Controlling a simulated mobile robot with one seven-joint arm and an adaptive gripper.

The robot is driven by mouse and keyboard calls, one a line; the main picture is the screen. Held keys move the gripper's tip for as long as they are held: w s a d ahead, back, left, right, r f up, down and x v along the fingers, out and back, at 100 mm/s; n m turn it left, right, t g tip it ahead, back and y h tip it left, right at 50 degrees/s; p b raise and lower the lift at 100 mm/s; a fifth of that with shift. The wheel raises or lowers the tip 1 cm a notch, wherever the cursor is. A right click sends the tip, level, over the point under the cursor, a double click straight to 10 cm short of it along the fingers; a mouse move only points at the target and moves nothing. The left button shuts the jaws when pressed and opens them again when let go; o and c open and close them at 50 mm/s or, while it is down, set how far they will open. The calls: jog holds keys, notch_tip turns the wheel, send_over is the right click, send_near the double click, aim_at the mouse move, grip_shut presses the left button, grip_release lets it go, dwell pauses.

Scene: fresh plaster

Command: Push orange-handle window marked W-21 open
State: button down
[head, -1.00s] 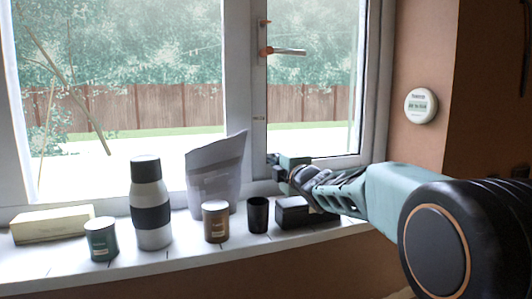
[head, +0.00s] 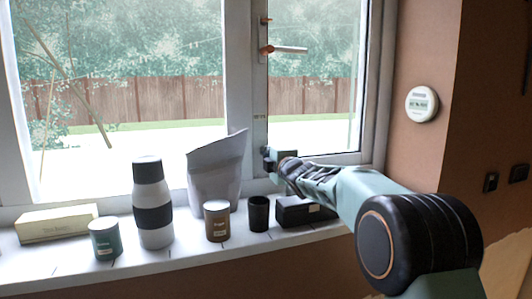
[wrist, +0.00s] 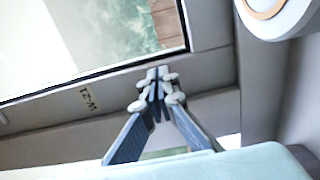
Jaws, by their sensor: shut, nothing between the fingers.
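The window (head: 315,95) is the right-hand sash in the head view. Its orange-and-metal handle (head: 285,49) sits on the sash's left stile and points sideways to the right. My gripper (head: 268,157) is at the lower left corner of the sash, well below the handle. In the wrist view my gripper's fingertips (wrist: 154,76) are together and empty, against or very close to the frame beside the glass. I cannot tell whether they touch it, or whether the sash stands ajar.
On the sill (head: 110,271) stand a bottle (head: 152,205), a grey bag (head: 215,178), a teal tin (head: 105,240), a brown tin (head: 216,222), a black cup (head: 258,213), a dark box (head: 300,211) and a pale box (head: 57,223). A round thermostat (head: 421,104) is on the right wall.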

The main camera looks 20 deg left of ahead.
jog(key=p+x, duration=0.4)
jog(key=x, duration=0.1)
jog(key=p+x, duration=0.2)
jog(key=p, duration=0.1)
jog(key=shift+a+r, duration=0.35)
jog(key=shift+a, duration=0.05)
jog(key=shift+w+a+p, duration=0.4)
jog(key=shift+w+p, duration=0.05)
jog(key=shift+p, duration=0.5)
jog(key=shift+w+a+f+p, duration=0.3)
jog(key=shift+a+f+p, duration=0.05)
jog(key=shift+p, duration=0.15)
